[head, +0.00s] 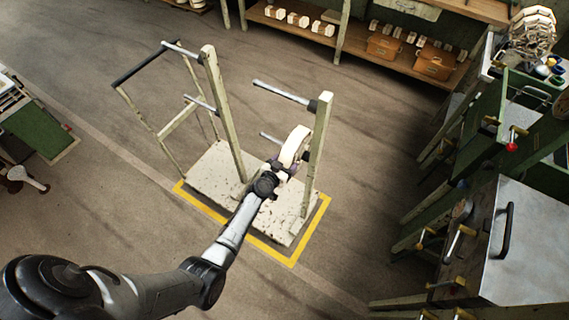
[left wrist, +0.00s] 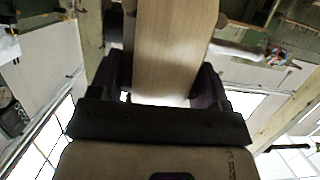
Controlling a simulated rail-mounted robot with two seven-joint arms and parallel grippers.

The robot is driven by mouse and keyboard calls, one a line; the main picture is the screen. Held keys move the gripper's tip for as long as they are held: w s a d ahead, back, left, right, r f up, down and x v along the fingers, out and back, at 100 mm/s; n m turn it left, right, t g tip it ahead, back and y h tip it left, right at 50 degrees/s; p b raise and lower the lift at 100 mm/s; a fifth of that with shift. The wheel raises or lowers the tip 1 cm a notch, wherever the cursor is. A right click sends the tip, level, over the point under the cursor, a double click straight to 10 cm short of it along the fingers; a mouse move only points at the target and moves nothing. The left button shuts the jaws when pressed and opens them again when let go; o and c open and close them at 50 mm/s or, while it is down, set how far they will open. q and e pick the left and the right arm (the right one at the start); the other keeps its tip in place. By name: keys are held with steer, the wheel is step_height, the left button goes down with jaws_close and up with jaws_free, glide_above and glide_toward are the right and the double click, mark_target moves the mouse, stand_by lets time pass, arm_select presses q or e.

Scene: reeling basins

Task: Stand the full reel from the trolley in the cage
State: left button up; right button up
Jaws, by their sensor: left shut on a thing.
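My left gripper (head: 281,170) is shut on a pale cream reel (head: 296,146), which stands on edge beside the right post of the trolley. In the left wrist view the reel's broad pale band (left wrist: 175,45) runs up between the two dark fingers. The trolley (head: 215,175) has a pale, stained base, wooden posts with metal pegs and a black handle bar at its left. One peg (head: 270,137) ends close to the reel; I cannot tell whether the reel is still on a peg. My right gripper is out of view. I cannot make out the cage.
A yellow floor outline (head: 292,262) surrounds the trolley's base. Green machines and a metal-topped cabinet (head: 530,240) line the right side. A wooden shelf (head: 350,45) with boxes stands at the back. The floor between the trolley and the cabinet is clear.

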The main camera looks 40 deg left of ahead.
arm_select(q)
steer(key=shift+r, duration=0.25)
stand_by(0.3)
steer(key=s+a+b, duration=0.1)
steer(key=a+b, duration=0.4)
steer(key=a, duration=0.9)
steer(key=shift+s, duration=0.25)
stand_by(0.5)
